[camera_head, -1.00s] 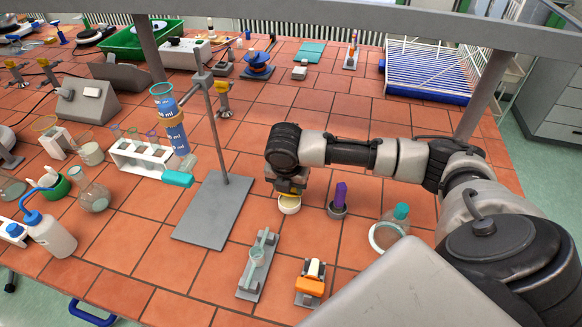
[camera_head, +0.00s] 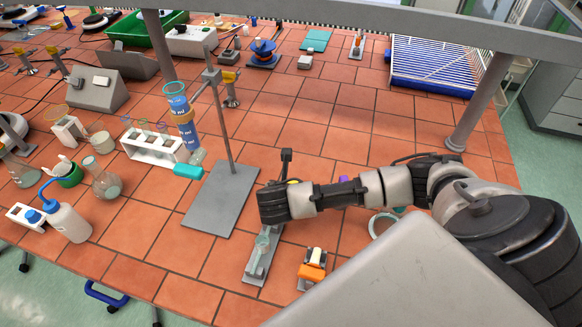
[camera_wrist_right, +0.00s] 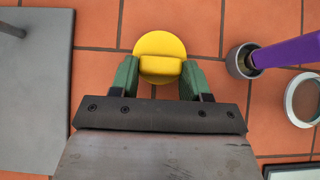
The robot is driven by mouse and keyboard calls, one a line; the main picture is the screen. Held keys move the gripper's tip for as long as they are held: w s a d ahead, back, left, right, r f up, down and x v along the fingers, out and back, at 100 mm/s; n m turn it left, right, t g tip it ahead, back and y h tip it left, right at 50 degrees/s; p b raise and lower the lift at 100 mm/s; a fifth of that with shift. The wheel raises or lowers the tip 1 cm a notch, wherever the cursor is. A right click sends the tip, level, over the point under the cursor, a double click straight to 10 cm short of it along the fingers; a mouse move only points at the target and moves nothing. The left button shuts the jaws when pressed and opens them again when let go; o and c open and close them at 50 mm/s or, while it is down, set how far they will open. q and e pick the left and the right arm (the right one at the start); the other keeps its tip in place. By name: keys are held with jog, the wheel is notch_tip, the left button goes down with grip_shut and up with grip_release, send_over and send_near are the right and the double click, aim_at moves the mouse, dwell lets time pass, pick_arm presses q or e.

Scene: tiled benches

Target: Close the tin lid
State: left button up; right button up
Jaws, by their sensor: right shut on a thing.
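The round yellow tin lid (camera_wrist_right: 160,45) shows in the right wrist view between the two green fingers of my right gripper (camera_wrist_right: 160,75). The fingers touch it on its left and right sides and are shut on it. A straight crease or edge crosses the yellow surface. The tin's body cannot be made out below the yellow, so I cannot tell whether the lid is seated. In the head view my right forearm hides the tin and most of the gripper. My left gripper is in neither view.
A purple-handled thing in a small grey cup (camera_wrist_right: 242,62) and a glass ring (camera_wrist_right: 303,100) stand close on the right. A grey stand base (camera_head: 218,200) lies to the left. An orange-and-white block (camera_head: 312,268) and a grey holder (camera_head: 262,255) stand in front.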

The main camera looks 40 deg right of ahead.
jog(key=shift+d, duration=0.2)
jog(key=o, duration=0.9)
jog(key=shift+w+d+f, duration=0.1)
jog(key=shift+w, duration=0.05)
jog(key=v, duration=1.1)
